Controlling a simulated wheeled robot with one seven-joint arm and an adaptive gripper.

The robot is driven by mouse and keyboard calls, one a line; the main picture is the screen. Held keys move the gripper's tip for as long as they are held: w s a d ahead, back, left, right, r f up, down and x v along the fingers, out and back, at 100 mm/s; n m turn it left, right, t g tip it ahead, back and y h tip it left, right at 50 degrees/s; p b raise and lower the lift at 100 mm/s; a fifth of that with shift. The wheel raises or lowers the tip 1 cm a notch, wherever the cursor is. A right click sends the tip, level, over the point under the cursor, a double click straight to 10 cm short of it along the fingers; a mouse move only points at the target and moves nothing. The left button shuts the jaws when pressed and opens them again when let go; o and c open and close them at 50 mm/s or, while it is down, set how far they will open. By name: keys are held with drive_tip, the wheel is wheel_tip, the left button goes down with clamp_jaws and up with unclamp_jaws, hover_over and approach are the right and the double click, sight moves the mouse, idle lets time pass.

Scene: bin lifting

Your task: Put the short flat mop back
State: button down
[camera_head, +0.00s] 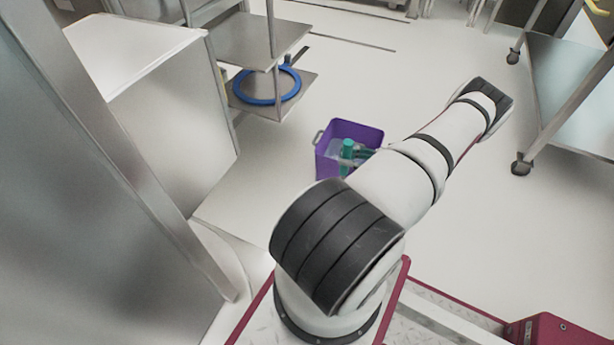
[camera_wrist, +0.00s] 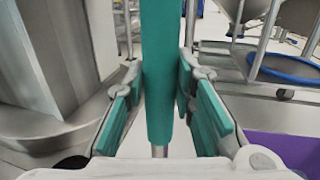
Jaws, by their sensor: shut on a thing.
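A teal upright handle (camera_wrist: 160,50), which appears to be the short flat mop's, runs down the middle of the wrist view. My gripper (camera_wrist: 160,78) has its teal-padded fingers on both sides of it and is shut on it. The mop's head is not visible. A purple bin (camera_head: 328,164) stands on the floor in the head view, partly behind my arm. Teal items (camera_head: 347,150) show inside it. A purple edge, likely the same bin, shows at the lower right of the wrist view (camera_wrist: 288,150). My gripper is hidden in the head view.
A metal rack (camera_head: 245,38) with a blue ring-shaped hose (camera_head: 259,102) on its lower shelf stands behind the bin. A steel cabinet (camera_head: 150,50) is at left. A wheeled table (camera_head: 570,85) is at right. The floor between is mostly clear.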

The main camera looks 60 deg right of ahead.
drive_tip(key=w+a+f+b, duration=0.1)
drive_tip(key=w+a+f, duration=0.1)
drive_tip(key=w, duration=0.3)
drive_tip(key=w+a+f+b, duration=0.2)
drive_tip(key=w, duration=0.4)
drive_tip(key=shift+a+f+b, duration=0.25)
drive_tip(key=shift+a+b, duration=0.05)
drive_tip(key=shift+w, duration=0.1)
drive_tip(key=shift+f, duration=0.2)
drive_tip(key=c, duration=1.3)
unclamp_jaws()
drive_tip(key=shift+c, duration=0.2)
